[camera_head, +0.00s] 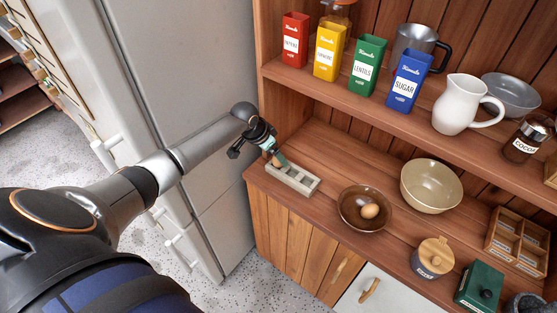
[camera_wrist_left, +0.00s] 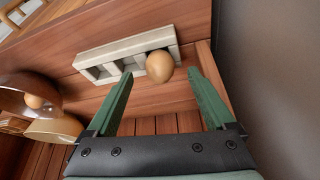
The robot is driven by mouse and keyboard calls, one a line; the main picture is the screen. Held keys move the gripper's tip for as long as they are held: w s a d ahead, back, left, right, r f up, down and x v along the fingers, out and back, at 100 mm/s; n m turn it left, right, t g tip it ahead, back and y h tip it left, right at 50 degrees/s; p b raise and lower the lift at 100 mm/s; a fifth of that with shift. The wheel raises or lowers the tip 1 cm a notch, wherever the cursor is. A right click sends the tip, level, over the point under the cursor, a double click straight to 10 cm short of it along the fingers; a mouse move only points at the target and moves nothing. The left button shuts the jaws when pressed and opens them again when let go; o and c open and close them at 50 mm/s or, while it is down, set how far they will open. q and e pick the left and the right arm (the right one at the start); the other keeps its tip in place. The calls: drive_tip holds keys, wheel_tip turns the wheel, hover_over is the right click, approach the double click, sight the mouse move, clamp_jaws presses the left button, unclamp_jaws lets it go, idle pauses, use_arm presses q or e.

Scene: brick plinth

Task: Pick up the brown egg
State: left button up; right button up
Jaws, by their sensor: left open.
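A brown egg (camera_wrist_left: 160,66) sits at one end of a pale egg tray with compartments (camera_wrist_left: 100,52). In the head view this egg (camera_head: 275,162) is partly hidden by my gripper at the left end of the tray (camera_head: 301,184). My left gripper (camera_wrist_left: 160,75) is open and empty, its green fingers either side of the egg in the picture; I cannot tell whether they touch it. The gripper (camera_head: 276,155) also shows in the head view, over the tray's left end. Another light brown egg (camera_head: 370,211) lies in a dark brown bowl (camera_head: 350,220). My right gripper is not in view.
A cream bowl (camera_head: 431,187) stands behind the brown bowl. A lidded jar (camera_head: 432,260), a green box (camera_head: 480,285) and a wooden divided box (camera_head: 517,243) are to the right. A shelf above holds tins and a white jug (camera_head: 458,106). A tall grey cabinet (camera_head: 185,75) stands left of the counter.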

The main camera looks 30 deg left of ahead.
use_arm(q)
drive_tip(key=shift+x, duration=1.4)
drive_tip(key=shift+r, duration=0.1)
drive_tip(key=c, duration=0.9)
